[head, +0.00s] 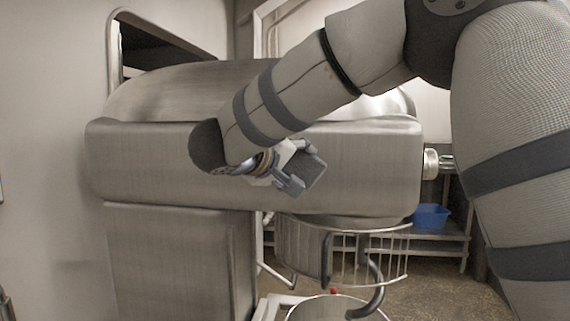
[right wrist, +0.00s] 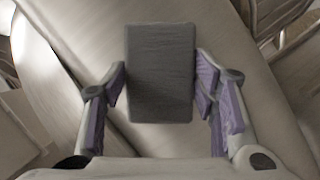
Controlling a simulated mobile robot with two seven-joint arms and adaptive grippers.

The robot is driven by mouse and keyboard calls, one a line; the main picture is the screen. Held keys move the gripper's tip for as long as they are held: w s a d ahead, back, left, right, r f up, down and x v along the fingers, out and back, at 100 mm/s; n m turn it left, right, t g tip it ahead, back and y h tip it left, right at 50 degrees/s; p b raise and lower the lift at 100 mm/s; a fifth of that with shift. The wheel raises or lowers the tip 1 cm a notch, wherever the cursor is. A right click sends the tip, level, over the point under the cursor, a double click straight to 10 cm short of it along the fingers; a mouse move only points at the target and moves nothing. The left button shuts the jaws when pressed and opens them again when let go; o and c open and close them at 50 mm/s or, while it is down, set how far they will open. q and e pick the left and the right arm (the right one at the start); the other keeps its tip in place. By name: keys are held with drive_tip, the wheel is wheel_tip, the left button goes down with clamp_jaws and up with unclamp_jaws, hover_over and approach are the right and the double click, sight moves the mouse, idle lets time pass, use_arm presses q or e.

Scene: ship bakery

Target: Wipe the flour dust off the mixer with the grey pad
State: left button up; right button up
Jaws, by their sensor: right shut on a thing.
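The mixer (head: 370,180) is a large brushed-metal machine with a rounded top. My right gripper (head: 297,172) is in front of its side face, and the arm reaches across from the right. The gripper is shut on the grey pad (head: 309,174), a flat dark rectangle. In the right wrist view the pad (right wrist: 160,75) sits between the two purple-lined fingers (right wrist: 160,92), with the metal surface behind it. I cannot tell whether the pad touches the mixer. No flour dust can be made out clearly on the visible metal. My left gripper is not in view.
A wire guard (head: 300,245) and a curved hook (head: 376,285) hang below the mixer head, above a bowl (head: 335,308). A blue bin (head: 431,215) stands on a metal shelf (head: 450,240) at the back right. A wall (head: 50,130) stands at the left.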

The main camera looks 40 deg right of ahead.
drive_tip(key=shift+w+a+f, duration=0.1)
drive_tip(key=shift+w+a, duration=0.2)
drive_tip(key=shift+w, duration=0.1)
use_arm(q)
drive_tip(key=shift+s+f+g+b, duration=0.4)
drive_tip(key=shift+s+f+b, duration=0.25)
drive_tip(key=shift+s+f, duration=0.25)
use_arm(e)
drive_tip(key=w+a, duration=0.6)
drive_tip(key=w, duration=0.1)
drive_tip(key=shift+w+a, duration=0.25)
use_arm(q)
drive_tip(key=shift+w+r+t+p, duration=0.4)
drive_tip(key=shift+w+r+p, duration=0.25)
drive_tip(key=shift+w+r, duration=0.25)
use_arm(e)
drive_tip(key=s+a, duration=0.4)
drive_tip(key=shift+a, duration=0.3)
